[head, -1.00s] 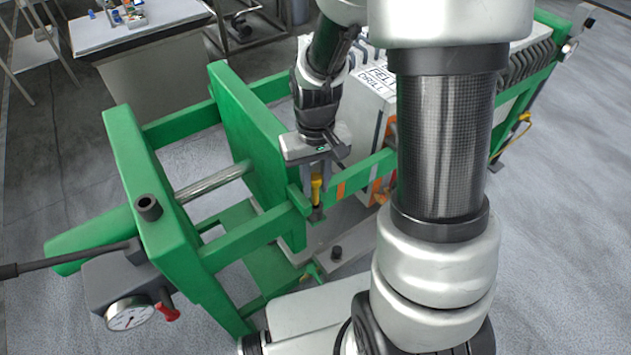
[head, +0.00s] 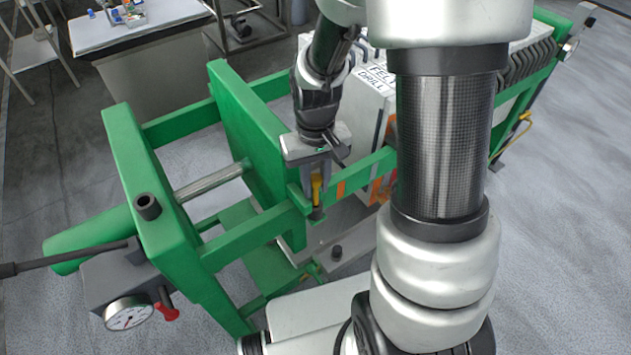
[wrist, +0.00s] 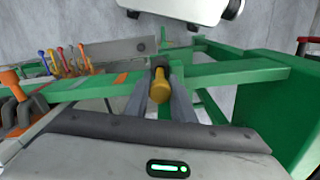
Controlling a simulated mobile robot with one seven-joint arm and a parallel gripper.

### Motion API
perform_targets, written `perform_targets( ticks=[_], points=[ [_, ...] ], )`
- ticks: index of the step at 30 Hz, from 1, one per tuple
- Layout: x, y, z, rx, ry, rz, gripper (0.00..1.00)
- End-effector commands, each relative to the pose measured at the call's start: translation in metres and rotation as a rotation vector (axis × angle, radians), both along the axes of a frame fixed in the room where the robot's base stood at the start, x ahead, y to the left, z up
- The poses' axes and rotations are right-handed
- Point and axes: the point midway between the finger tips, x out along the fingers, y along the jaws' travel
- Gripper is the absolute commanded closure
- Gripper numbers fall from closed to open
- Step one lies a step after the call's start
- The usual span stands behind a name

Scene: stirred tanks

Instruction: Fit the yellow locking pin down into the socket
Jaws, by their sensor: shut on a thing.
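The yellow locking pin (head: 316,187) is upright between the fingers of my gripper (head: 315,182), which is shut on it. It is above the green side rail, beside the upright green plate. A dark collar, apparently the socket (head: 317,212), sits on the rail directly under the pin. In the wrist view the pin's yellow head (wrist: 160,87) is between the two grey fingers, with the dark collar (wrist: 159,63) just beyond it. The pin's lower end is hidden, so I cannot tell whether it is inside the collar.
The green press frame (head: 240,240) surrounds the spot, with a metal rod (head: 208,182) and a pressure gauge (head: 128,313) at left. White plates with labels (head: 375,85) stand behind my wrist. Several coloured-handled items (wrist: 67,62) stand at left in the wrist view.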

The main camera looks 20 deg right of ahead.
Motion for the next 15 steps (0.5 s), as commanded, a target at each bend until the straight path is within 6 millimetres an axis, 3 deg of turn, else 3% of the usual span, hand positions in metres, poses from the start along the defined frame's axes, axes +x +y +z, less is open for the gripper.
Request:
perform_targets(
  ticks=[10, 11, 14, 15],
  points=[
    [-0.0001, 0.0000, -0.0100, 0.000, 0.000, 0.000, 1.00],
    [0.0000, 0.0000, -0.0085, 0.000, 0.000, 0.000, 0.73],
    [-0.0001, 0.0001, -0.0085, 0.000, 0.000, 0.000, 0.56],
    [-0.0001, 0.0001, -0.0085, 0.000, 0.000, 0.000, 0.56]
  ],
)
